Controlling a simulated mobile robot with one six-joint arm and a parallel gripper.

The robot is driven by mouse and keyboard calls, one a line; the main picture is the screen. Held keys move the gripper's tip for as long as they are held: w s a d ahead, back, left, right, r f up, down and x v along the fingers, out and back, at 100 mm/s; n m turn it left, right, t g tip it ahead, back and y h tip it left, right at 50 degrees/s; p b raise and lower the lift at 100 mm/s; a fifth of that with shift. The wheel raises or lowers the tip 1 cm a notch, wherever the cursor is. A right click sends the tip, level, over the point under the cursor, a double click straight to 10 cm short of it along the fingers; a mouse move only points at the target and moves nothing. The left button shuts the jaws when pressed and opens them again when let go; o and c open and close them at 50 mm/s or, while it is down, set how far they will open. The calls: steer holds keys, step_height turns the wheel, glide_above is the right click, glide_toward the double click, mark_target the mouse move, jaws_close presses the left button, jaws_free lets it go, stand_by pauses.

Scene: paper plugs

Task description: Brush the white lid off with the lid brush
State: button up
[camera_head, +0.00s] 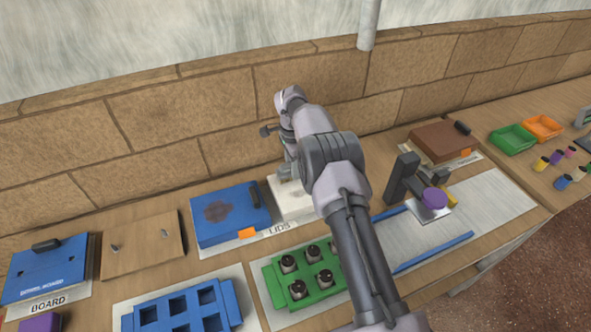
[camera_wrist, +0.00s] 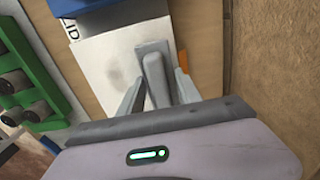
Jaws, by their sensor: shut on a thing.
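The white lid (camera_head: 289,200) lies flat on the bench by the wall, partly hidden behind my arm. In the wrist view the white lid (camera_wrist: 100,62) carries a faint grey smudge (camera_wrist: 116,78). My gripper (camera_wrist: 158,88) is at the lid's wall-side edge, its two fingers on either side of a grey upright piece with a wider end, which looks like the lid brush (camera_wrist: 153,68). Whether the brush touches the lid cannot be told. In the head view my gripper (camera_head: 288,172) is small and partly hidden by the arm.
A blue lid (camera_head: 212,233) with a dark stain lies to the left and a brown lid (camera_head: 437,139) to the right. A green rack (camera_head: 272,284) with dark plugs stands in front. The stone wall (camera_head: 230,110) is close behind.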

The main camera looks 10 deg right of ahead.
steer(key=shift+r, duration=0.15)
steer(key=shift+r+p, duration=1.8)
steer(key=shift+r, duration=1.1)
step_height(320, 180, up, 3)
steer(key=shift+r+p, duration=0.15)
steer(key=shift+p, duration=1)
